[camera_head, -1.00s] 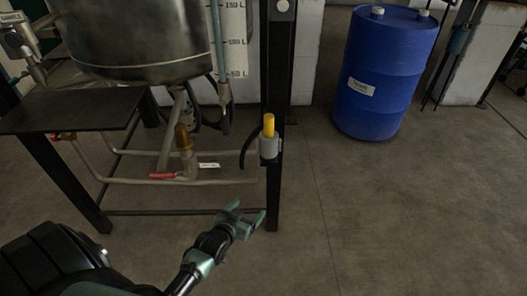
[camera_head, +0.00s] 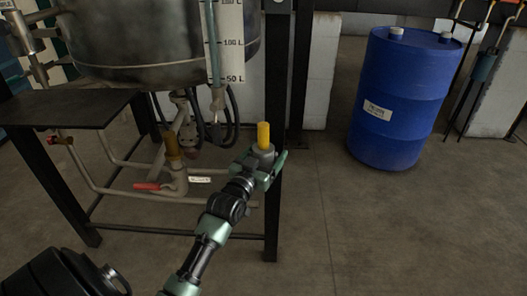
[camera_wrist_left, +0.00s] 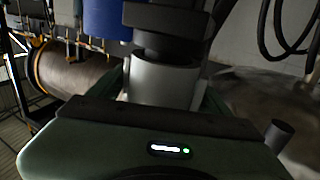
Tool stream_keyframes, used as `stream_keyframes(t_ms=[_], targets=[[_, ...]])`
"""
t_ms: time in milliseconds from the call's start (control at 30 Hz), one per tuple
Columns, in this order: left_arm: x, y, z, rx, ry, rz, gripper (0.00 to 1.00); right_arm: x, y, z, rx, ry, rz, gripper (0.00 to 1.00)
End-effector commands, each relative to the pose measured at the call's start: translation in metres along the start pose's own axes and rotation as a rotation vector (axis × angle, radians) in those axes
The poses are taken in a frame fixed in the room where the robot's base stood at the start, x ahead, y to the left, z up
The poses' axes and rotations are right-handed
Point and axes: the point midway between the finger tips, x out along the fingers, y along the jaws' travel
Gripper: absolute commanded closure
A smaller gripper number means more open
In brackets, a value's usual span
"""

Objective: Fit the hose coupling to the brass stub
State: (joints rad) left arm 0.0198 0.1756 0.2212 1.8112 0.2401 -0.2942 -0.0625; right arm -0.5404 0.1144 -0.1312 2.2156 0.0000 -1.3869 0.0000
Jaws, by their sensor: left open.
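The hose coupling is a grey cylinder (camera_head: 262,152) with a yellow upright piece (camera_head: 264,135) on top, at the black frame post. In the left wrist view its grey body (camera_wrist_left: 160,82) stands between my green fingers, with a dark collar above it. My left gripper (camera_head: 268,164) is open, with its fingers at either side of the grey body; I cannot tell whether they touch it. The brass stub (camera_head: 172,146) stands upright on the pipe left of the gripper, beside a red valve handle, with its top uncovered. My right gripper is not in view.
A steel tank (camera_head: 150,45) hangs above the stub, with black hoses and a level scale (camera_head: 231,45) beside it. A dark shelf (camera_head: 65,108) is at the left. A blue drum (camera_head: 398,100) stands at the right.

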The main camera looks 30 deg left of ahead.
Motion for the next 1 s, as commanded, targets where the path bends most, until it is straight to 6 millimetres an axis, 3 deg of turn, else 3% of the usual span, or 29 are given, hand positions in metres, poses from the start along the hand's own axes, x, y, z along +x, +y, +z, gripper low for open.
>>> stream_keyframes(t_ms=[300,500,567,600,1000], targets=[[0.0065,0.0002,0.0001,0.001,-0.001,0.001,0.24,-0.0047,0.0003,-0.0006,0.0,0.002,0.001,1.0],[0.0063,0.0002,0.0003,0.001,-0.001,0.001,0.8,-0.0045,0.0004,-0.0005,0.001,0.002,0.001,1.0],[0.0063,0.0002,0.0004,0.001,-0.001,0.001,0.97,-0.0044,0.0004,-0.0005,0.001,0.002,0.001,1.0],[0.0063,0.0002,0.0004,0.001,-0.001,0.001,1.0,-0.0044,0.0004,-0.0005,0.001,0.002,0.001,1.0],[0.0065,0.0001,-0.0079,0.001,0.004,0.0,1.0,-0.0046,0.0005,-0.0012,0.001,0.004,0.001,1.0]])
